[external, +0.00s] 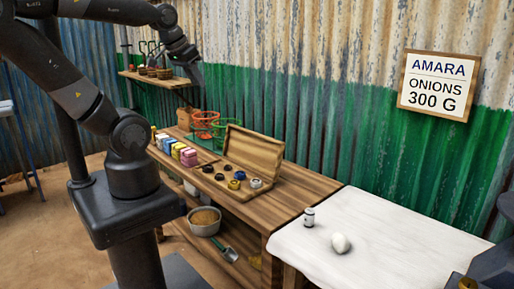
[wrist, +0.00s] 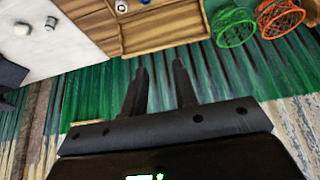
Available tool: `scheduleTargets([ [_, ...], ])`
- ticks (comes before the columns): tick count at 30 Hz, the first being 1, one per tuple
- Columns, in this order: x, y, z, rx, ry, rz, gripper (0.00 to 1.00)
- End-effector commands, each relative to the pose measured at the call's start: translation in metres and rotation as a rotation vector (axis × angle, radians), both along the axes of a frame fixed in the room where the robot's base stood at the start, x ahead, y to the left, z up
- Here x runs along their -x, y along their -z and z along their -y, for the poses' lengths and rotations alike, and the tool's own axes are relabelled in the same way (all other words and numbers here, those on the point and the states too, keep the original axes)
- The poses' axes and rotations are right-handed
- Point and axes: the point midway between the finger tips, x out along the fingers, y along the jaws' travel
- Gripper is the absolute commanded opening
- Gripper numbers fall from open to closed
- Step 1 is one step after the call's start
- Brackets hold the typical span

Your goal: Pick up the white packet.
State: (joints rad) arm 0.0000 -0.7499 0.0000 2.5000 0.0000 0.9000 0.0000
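A row of small coloured packets stands on the wooden bench, with yellow, blue and pink ones. A pale packet (external: 161,141) near the far end of the row looks white, but it is small and partly hidden by its neighbours. My gripper (external: 192,76) is high above the back of the bench, well apart from the packets. In the wrist view my gripper (wrist: 160,67) has its two fingers apart with nothing between them. The packets are not visible in the wrist view.
An open wooden box (external: 252,152) with several weights and green and orange wire baskets (external: 205,120) stand beside the packets. A white-topped table (external: 375,230) holds a white lump (external: 340,243) and a small jar (external: 309,217). A corrugated wall (external: 330,110) stands behind.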

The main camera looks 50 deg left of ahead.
Motion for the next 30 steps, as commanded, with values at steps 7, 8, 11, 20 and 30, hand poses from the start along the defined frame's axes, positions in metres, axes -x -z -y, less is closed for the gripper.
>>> scheduleTargets([
  [7, 0.0, 0.0, 0.0, 0.0, 0.0, 0.0, 0.47],
  [8, 0.0, 0.0, 0.0, 0.0, 0.0, 0.0, 0.5],
  [11, 0.0, 0.0, 0.0, 0.0, 0.0, 0.0, 0.58],
  [20, -0.002, 0.0, -0.002, 0.006, -0.016, -0.003, 0.6],
  [30, -0.059, 0.005, -0.055, 0.203, -0.513, -0.085, 0.6],
])
